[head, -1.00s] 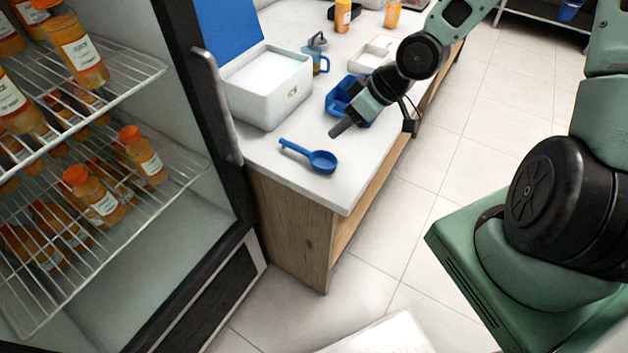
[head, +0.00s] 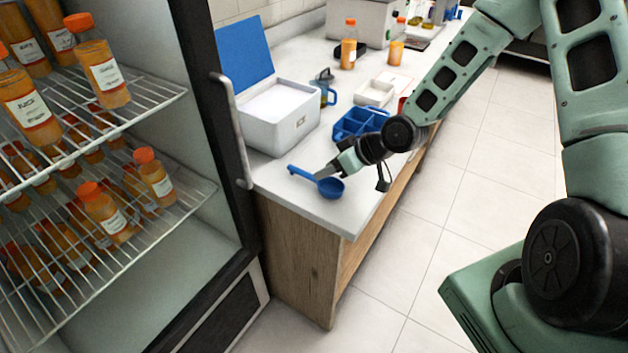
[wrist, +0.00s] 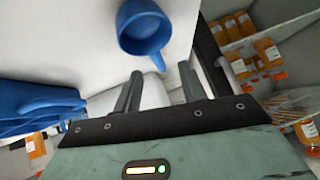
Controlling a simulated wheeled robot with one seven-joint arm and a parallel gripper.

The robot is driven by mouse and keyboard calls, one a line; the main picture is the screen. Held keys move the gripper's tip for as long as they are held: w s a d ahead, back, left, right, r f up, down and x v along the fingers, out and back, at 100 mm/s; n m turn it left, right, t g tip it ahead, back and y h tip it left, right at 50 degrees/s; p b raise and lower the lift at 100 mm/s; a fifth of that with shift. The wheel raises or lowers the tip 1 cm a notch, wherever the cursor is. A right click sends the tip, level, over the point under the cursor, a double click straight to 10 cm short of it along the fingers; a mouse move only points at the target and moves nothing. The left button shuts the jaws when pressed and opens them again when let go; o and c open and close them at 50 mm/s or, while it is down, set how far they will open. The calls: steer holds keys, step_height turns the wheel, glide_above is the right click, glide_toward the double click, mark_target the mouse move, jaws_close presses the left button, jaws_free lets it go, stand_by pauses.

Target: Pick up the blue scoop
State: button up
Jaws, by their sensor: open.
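The blue scoop (head: 328,187) lies on the white counter near its front end, with its bowl to the right and its handle pointing up-left in the head view. In the wrist view the scoop (wrist: 142,27) shows beyond my fingertips, with its handle end pointing toward the gap between them. My gripper (head: 328,171) is at the scoop, beside the bowl and handle in the head view. In the wrist view my gripper (wrist: 160,82) has its two fingers apart with nothing between them. I cannot tell whether a finger touches the scoop.
A white box (head: 280,122) with a raised blue lid stands behind the scoop. A blue divided tray (head: 357,122) and a blue-handled jug (head: 325,88) are further back. The open fridge (head: 215,185) with juice bottles stands left. The counter's right edge is close.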

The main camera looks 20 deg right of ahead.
mark_target(314, 181)
steer(key=shift+w+d+p+x, duration=0.1)
steer(key=shift+p+x, duration=0.2)
steer(key=shift+x, duration=1.3)
steer(key=shift+w+d+p+x, duration=0.15)
steer(key=shift+p+x, duration=0.15)
steer(key=shift+x, duration=1.3)
jaws_close()
